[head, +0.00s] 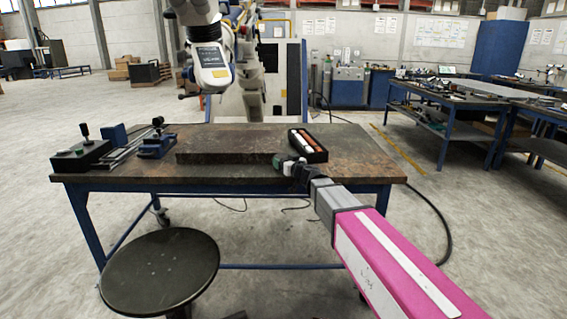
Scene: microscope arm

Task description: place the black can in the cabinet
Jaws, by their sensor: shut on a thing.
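My gripper (284,163) reaches in from the lower right, over the front right part of the workbench. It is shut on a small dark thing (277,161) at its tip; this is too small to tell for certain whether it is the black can. No other black can is plain in view. A tall white and blue cabinet-like unit (284,75) stands behind the bench, partly hidden by a white machine. A blue cabinet (500,49) stands at the back right. I cannot tell which cabinet is meant.
The workbench (350,150) carries a dark slab (220,148), a black tray (320,155) with orange and white items close to my gripper, and tools at left. A round stool (160,270) stands in front. Blue tables (450,103) stand at right; a cable lies on the floor.

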